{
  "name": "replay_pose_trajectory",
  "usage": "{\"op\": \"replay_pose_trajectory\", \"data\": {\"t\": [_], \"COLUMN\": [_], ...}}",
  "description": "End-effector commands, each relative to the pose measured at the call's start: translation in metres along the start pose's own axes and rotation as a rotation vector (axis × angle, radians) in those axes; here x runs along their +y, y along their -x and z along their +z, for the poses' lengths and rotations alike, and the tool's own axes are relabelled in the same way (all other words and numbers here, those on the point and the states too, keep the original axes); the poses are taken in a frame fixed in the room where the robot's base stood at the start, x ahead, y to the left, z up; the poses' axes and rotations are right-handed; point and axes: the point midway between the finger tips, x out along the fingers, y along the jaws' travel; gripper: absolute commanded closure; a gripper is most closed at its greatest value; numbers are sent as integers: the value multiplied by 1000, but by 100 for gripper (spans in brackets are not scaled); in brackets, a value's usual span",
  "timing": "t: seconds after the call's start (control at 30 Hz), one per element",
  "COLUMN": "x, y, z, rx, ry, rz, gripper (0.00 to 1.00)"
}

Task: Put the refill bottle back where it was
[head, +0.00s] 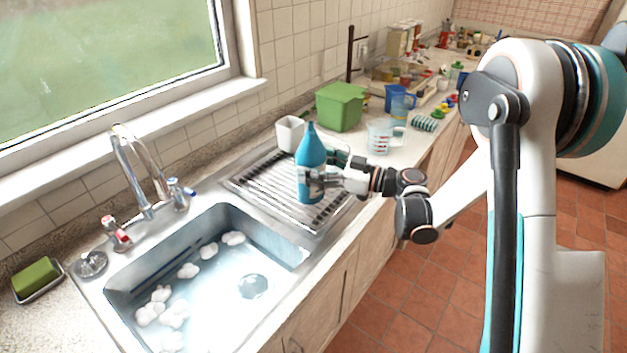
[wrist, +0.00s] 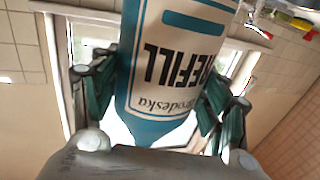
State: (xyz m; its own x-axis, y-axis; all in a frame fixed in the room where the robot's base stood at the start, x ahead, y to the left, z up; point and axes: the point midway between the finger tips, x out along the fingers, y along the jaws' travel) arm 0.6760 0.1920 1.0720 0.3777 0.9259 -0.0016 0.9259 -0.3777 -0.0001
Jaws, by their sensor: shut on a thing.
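The blue refill bottle (head: 311,151) is upright over the ridged metal drainboard beside the sink in the head view. My gripper (head: 318,180) is shut on its lower part from the right. I cannot tell whether the bottle's base touches the drainboard (head: 262,183). In the wrist view the bottle (wrist: 180,60) fills the middle, with its white label reading REFILL upside down. My gripper's fingers (wrist: 160,95) lie on both sides of it.
The sink (head: 205,290) with water and white foam is at the left. A white cup (head: 289,133) and a green box (head: 340,107) stand behind the bottle. A measuring jug (head: 380,137) and a striped roll (head: 424,123) stand to its right. Many items crowd the far counter.

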Motion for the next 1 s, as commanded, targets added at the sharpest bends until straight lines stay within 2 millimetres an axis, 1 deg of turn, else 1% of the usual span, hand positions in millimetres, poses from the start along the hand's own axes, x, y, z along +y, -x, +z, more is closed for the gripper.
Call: {"op": "replay_pose_trajectory", "data": {"t": [0.2,0.3,0.57,0.7,0.73,0.8,1.0], "x": [0,0,0,0,0,0,0], "y": [0,0,0,0,0,0,0], "z": [29,40,40,44,44,43,43], "rx": [1,1,1,1,0,0,0], "ry": [0,0,0,0,0,0,0], "rz": [0,0,0,0,0,0,0], "gripper": [66,66,66,66,25,11,11]}}
